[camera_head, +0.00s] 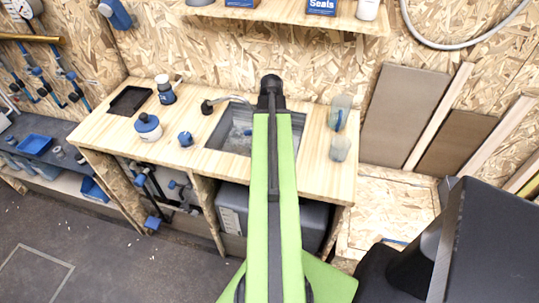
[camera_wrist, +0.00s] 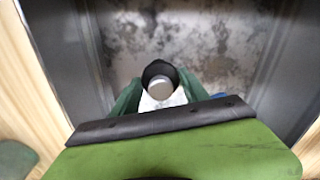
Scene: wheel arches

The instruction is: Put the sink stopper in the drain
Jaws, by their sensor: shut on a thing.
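In the wrist view my gripper (camera_wrist: 158,88) has its green fingers closed around a dark round piece with a pale grey centre, which I take to be the sink stopper (camera_wrist: 160,70). It is held over the mottled grey sink floor; I cannot tell how high. The sink (camera_head: 236,135) is set into the wooden counter in the head view. My gripper and the stopper are hidden in the head view. I cannot make out the drain in either view.
A faucet (camera_head: 222,101) stands at the sink's back left. Left of the sink are a white jar (camera_head: 148,127), a small blue-topped item (camera_head: 186,139) and a black tray (camera_head: 130,101). Clear containers (camera_head: 340,148) stand at the right. A shelf (camera_head: 285,14) runs above.

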